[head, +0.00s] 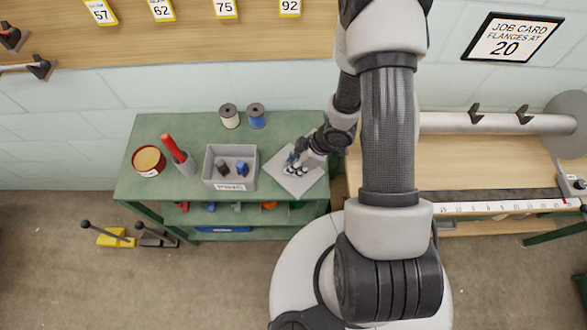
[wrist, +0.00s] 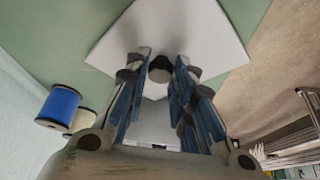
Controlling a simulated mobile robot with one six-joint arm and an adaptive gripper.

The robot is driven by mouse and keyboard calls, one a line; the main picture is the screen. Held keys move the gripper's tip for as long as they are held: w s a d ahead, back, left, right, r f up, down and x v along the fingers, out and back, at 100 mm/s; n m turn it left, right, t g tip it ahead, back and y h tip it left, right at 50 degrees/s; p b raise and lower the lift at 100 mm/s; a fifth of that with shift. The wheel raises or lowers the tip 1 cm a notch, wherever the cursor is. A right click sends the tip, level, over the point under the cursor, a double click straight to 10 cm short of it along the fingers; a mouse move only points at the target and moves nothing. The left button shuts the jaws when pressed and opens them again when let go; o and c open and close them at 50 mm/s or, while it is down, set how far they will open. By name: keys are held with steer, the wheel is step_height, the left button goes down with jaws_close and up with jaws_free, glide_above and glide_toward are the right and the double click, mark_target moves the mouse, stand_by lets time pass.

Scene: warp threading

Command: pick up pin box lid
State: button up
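The pin box lid (head: 311,176) is a pale grey square plate lying on the right end of the green table. In the wrist view the lid (wrist: 215,45) has a dark round knob (wrist: 160,69) at its middle. My gripper (head: 296,167) is over the lid, pointing down. In the wrist view my gripper (wrist: 162,62) has its two blue-padded fingers apart, one on each side of the knob. I see no clear grip on the knob; contact is hard to judge. In the head view the gripper hides the knob.
An open grey box (head: 229,186) holding a dark and a blue piece stands left of the lid. A white spool (head: 229,116) and a blue spool (head: 256,116) stand behind. A red-and-yellow tin (head: 148,161) and a red rod in a cup (head: 173,148) are further left.

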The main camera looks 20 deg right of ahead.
jaws_close()
steer(key=shift+r, duration=0.15)
